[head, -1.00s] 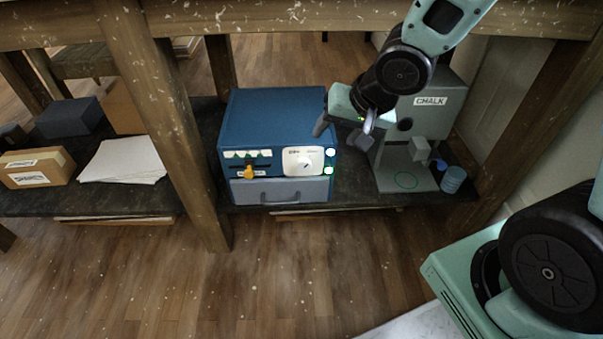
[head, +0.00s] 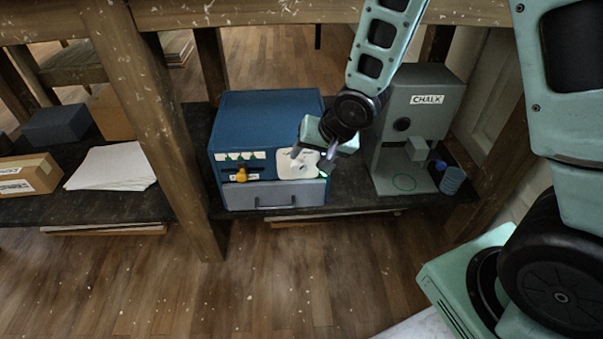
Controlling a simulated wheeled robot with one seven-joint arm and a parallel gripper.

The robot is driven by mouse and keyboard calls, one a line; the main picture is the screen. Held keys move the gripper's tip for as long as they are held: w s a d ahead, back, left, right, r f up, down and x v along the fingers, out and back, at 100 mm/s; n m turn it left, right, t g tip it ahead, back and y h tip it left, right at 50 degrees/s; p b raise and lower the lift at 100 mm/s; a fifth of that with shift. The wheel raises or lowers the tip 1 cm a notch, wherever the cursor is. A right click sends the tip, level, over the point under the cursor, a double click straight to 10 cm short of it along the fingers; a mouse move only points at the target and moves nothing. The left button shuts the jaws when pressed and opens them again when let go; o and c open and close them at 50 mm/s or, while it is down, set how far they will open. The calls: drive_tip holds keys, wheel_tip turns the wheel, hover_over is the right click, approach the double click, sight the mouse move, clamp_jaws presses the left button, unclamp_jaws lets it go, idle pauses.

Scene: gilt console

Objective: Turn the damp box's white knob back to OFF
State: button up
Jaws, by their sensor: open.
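The damp box (head: 265,125) is a blue box with a grey drawer (head: 275,195) below, standing on the dark shelf. Its front has a white plate (head: 288,180) at the right with the white knob on it. My gripper (head: 312,160) is in front of that plate, its fingers open and spread around the knob's area. The gripper and its fingers hide most of the knob, so I cannot tell its setting or whether a finger touches it. A yellow-orange lever (head: 241,175) sits at the left of the front. A green light shows partly beside my finger.
A grey machine labelled CHALK (head: 408,130) stands close to the right of the box, with a blue ribbed cup (head: 452,180) beside it. A wooden post (head: 160,120) stands to the left. Paper (head: 110,166) and a labelled carton (head: 30,175) lie farther left.

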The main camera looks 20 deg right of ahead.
sight(300, 168)
drive_tip(key=b+x, duration=0.2)
drive_tip(key=x, duration=0.5)
drive_tip(key=shift+b, duration=0.35)
drive_tip(key=c, duration=1)
